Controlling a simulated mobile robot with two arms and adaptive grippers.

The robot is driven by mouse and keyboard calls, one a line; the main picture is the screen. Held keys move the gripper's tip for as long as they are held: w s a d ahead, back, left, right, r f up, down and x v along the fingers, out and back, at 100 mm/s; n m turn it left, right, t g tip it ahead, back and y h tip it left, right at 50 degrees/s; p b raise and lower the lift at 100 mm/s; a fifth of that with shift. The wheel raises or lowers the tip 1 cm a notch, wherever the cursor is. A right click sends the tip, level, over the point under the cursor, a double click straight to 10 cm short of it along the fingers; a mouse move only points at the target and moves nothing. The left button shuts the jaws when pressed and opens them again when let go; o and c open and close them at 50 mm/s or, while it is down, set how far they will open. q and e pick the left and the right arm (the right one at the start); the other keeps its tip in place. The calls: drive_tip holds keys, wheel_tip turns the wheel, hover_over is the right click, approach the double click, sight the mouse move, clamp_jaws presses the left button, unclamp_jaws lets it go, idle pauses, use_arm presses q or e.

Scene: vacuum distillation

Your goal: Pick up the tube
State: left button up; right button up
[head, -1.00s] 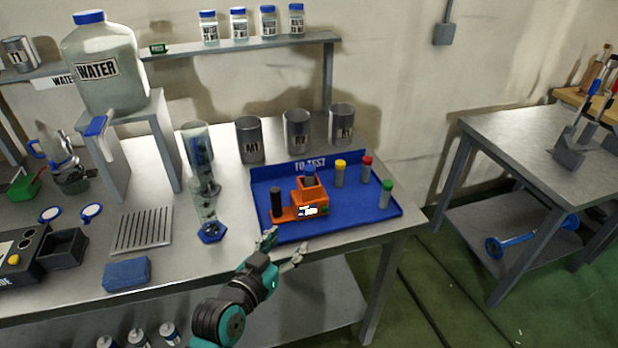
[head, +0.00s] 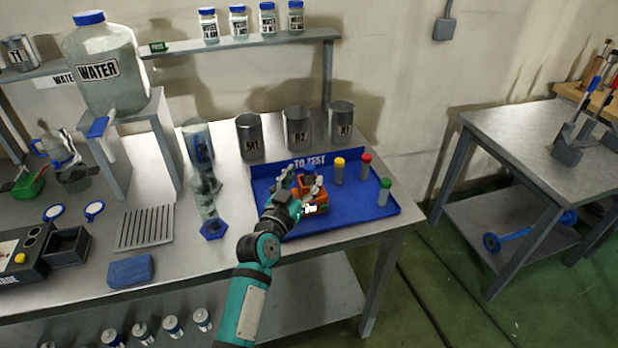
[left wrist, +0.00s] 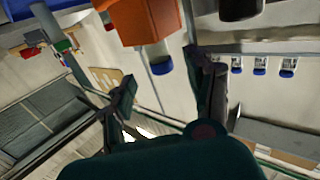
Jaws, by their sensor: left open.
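A tube with a blue cap (head: 309,168) stands in an orange device (head: 322,205) on the blue "TO TEST" tray (head: 375,218). My left gripper (head: 300,182) is open in front of the device, its fingers spread near the tube. In the left wrist view, turned upside down, the blue-capped tube (left wrist: 159,62) sticks out of the orange device (left wrist: 148,18), beyond and between the open fingers of the left gripper (left wrist: 168,85). I see no contact with the tube. The left gripper hides part of the device in the head view. My right gripper is out of view.
Tubes with yellow (head: 340,170), red (head: 365,166) and green (head: 384,193) caps stand on the tray's right side. Metal beakers (head: 297,128) stand behind the tray. A glass column (head: 207,195) stands to its left. The tray's front right is clear.

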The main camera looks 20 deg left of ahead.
sight(307, 174)
use_arm(q)
drive_tip(key=w, duration=0.5)
drive_tip(key=shift+d+f+p, duration=0.1)
drive_tip(key=shift+f+p, duration=0.2)
drive_tip(key=shift+p, duration=0.05)
clamp_jaws()
idle(0.6)
